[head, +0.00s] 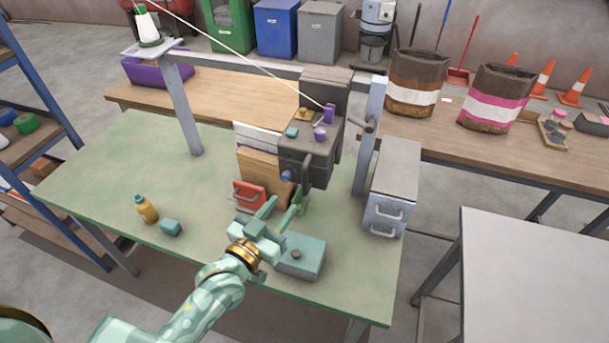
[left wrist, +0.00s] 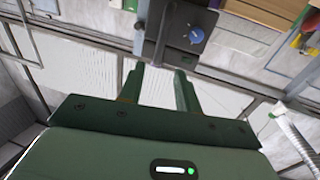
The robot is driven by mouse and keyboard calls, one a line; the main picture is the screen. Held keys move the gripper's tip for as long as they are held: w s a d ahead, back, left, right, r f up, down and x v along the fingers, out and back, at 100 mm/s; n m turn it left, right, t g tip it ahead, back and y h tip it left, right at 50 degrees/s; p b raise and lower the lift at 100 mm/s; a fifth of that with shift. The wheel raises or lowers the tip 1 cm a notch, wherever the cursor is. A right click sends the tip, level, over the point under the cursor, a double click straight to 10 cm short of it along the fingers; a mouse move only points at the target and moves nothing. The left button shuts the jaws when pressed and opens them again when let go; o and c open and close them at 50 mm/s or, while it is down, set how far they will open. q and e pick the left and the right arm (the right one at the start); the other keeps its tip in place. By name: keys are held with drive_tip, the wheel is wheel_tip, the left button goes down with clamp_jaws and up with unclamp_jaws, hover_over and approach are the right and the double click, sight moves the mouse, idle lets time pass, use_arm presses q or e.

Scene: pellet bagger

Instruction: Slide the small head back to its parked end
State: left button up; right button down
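The small head (head: 312,150) is a dark grey block with purple and teal parts, on the grey cross rail (head: 237,70) near its right post (head: 370,135). A white thread runs to it from a cone (head: 146,27) at the rail's left end. My left gripper (head: 284,205) is open and empty, just below and in front of the head. In the left wrist view, my fingers (left wrist: 157,78) stand apart, with the dark head (left wrist: 190,30), its blue knob (left wrist: 197,36) and a grey bar (left wrist: 163,35) beyond them. Contact is not visible. My right gripper is out of view.
The green table (head: 110,180) carries a bottle (head: 146,208), a teal block (head: 171,228), a red handled piece (head: 247,195), a teal box (head: 302,256) and a grey drawer box (head: 396,185). Two bags (head: 417,82) (head: 494,97) stand behind on the wooden bench (head: 470,145).

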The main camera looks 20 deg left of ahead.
sight(303, 179)
use_arm(q)
drive_tip(key=x, duration=1.1)
clamp_jaws()
